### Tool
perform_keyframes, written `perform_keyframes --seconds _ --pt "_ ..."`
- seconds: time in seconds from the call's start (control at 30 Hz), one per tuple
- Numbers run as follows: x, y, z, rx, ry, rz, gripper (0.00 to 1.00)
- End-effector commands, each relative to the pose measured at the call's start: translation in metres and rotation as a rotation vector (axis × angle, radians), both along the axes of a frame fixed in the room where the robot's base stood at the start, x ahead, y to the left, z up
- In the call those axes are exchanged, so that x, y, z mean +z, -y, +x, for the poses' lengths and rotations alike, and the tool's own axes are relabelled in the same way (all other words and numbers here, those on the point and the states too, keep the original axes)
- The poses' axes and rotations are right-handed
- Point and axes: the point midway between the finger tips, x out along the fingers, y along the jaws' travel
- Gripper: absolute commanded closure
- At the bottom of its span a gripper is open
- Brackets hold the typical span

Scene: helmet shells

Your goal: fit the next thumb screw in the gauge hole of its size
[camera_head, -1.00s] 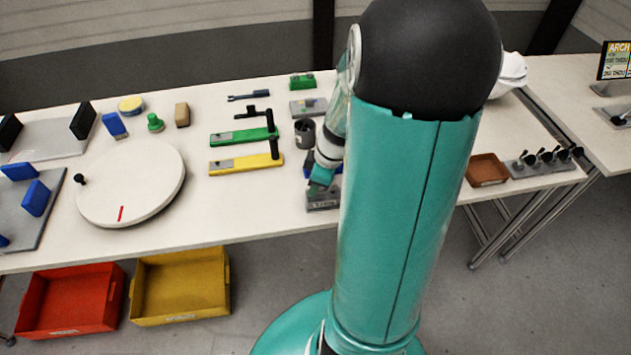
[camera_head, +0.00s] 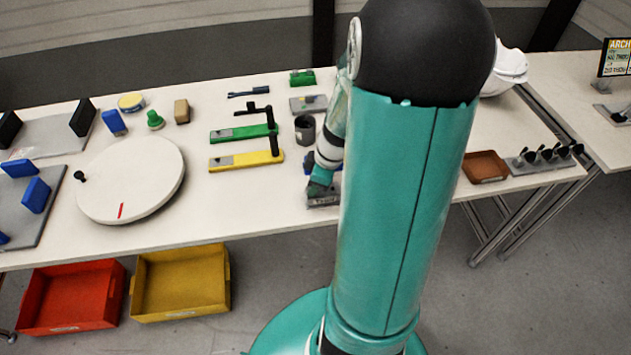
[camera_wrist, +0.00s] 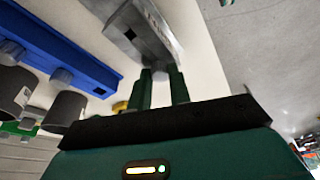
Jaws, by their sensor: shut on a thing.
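My gripper (camera_wrist: 162,82) shows in the wrist view as two green fingers, shut on a small grey thumb screw (camera_wrist: 162,75). The screw lies close to the near end of a grey gauge block (camera_wrist: 160,28), which has a dark square hole in its face and lettering along its side. Whether the screw touches the block or enters a hole is not clear. In the head view the gauge block (camera_head: 322,201) sits at the table's front edge, with my gripper (camera_head: 319,189) just above it. My arm hides part of that area.
A blue bar (camera_wrist: 60,45) and grey cylinders (camera_wrist: 65,110) lie beside the block. A dark cup (camera_head: 305,130) and green (camera_head: 235,134) and yellow (camera_head: 240,162) clamp-like tools stand left of my arm. A brown tray (camera_head: 485,167) is at right. Red and yellow bins stand below the table.

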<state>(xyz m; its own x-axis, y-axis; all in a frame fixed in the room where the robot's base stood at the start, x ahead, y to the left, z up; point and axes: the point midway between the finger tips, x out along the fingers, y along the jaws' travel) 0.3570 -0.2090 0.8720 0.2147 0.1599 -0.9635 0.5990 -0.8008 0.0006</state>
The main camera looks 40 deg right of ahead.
Motion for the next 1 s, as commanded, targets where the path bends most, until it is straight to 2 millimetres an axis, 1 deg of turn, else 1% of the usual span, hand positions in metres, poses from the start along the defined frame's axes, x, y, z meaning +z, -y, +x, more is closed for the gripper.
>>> perform_keyframes --seconds 0.37,0.4,0.47,0.5,0.53,0.83,0.93,1.0 --pt "-0.002 0.0 0.0 0.0 0.0 0.0 1.0" --pt "-0.002 0.0 0.0 0.0 0.0 0.0 0.77" --pt "-0.002 0.0 0.0 0.0 0.0 0.0 0.65" --pt "-0.002 0.0 0.0 0.0 0.0 0.0 0.57" --pt "-0.002 0.0 0.0 0.0 0.0 0.0 0.55" --pt "0.0 0.0 0.0 0.0 0.0 0.0 0.55" --pt "0.006 0.002 -0.002 0.001 0.001 -0.001 0.55" --pt "0.015 0.003 -0.003 0.0 0.002 -0.003 0.55"
